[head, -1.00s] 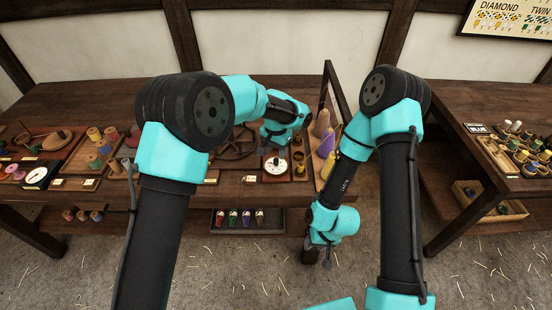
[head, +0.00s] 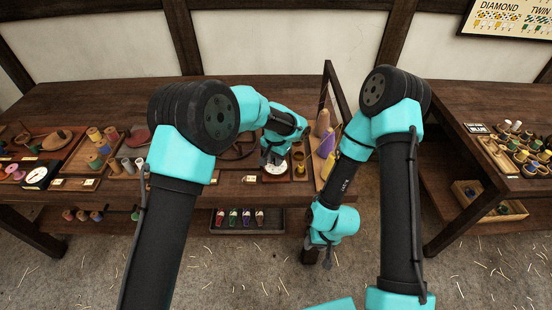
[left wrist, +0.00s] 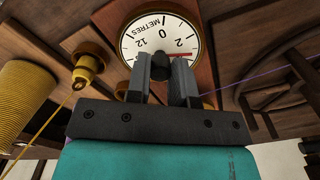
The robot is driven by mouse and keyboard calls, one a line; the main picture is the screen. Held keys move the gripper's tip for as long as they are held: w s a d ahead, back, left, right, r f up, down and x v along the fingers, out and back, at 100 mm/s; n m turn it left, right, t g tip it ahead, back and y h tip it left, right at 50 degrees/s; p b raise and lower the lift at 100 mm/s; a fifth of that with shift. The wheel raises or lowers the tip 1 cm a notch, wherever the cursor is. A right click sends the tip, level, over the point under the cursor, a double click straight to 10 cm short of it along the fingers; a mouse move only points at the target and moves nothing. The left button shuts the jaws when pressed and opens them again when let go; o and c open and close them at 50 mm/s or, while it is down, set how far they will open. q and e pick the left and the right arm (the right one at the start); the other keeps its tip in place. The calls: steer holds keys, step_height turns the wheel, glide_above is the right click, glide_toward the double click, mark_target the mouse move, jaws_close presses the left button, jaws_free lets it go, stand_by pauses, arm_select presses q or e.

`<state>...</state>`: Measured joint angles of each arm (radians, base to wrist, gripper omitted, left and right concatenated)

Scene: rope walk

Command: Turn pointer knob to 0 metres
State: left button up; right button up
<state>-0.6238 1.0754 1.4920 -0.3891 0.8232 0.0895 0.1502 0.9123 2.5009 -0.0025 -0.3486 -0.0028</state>
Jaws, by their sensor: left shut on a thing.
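The round white metres dial (left wrist: 133,48) with black figures and a brass rim fills the top of the left wrist view. It also shows in the head view (head: 280,176), partly covered by my left gripper. A red pointer (left wrist: 206,55) reaches to the right, just past the figure 2 and away from 0. My left gripper (left wrist: 160,75) is shut on the dark pointer knob (left wrist: 160,62) at the dial's middle. In the head view my left gripper (head: 271,160) is over the dial. My right gripper (head: 326,240) hangs low in front of the bench; its jaws are unclear.
A dark spoked wheel (left wrist: 280,90) is on the right. Cones of yarn (head: 322,122) stand by a wooden frame right of the dial in the head view.

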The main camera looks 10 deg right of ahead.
arm_select(q)
jaws_close()
steer(key=shift+n, duration=0.5)
steer(key=n, duration=0.2)
steer(key=shift+n, duration=0.4)
steer(key=n, duration=0.3)
steer(key=shift+n, duration=0.3)
steer(key=n, duration=0.4)
steer(key=shift+n, duration=0.3)
steer(key=n, duration=0.4)
